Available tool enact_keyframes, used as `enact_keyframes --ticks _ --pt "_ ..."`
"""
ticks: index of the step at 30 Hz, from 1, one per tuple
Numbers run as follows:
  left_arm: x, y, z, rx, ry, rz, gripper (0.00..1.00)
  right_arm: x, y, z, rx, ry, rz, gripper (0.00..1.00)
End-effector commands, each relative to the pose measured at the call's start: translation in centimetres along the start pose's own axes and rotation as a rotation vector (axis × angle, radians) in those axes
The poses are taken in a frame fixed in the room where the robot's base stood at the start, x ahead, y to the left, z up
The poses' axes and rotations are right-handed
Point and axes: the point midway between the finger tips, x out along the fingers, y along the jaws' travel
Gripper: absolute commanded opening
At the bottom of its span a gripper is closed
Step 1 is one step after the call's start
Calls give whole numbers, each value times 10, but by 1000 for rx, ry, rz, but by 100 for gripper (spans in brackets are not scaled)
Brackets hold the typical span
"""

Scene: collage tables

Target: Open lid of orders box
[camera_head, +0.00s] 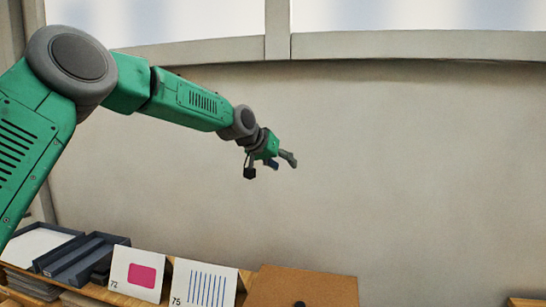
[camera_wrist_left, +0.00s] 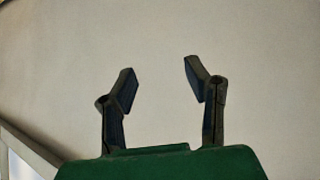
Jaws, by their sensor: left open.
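My left gripper (camera_head: 283,162) is raised in front of the bare wall, well above the table and apart from everything on it. In the left wrist view its two dark fingers (camera_wrist_left: 163,88) are spread with nothing between them. A brown box-like thing (camera_head: 300,284) with a dark round knob stands at the bottom edge of the head view; it may be the orders box, but no label shows and its lower part is cut off. My right gripper is in neither view.
On the wooden table stand a white card marked 72 (camera_head: 137,274) and a white card marked 75 (camera_head: 204,284). Dark trays (camera_head: 80,258) and stacked papers lie at the left. A wooden edge (camera_head: 526,302) shows at lower right. The air before the wall (camera_head: 420,170) is clear.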

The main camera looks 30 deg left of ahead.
Motion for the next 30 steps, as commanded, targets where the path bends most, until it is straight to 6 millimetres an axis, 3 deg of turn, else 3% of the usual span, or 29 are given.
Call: enact_keyframes --ticks 6,12,30 --pt "-46 0 -1 -1 1 1 43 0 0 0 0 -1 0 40" --pt "-67 0 0 -1 -3 -1 43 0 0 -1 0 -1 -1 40" --pt "-72 -1 0 -2 -2 -1 43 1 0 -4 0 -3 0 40"
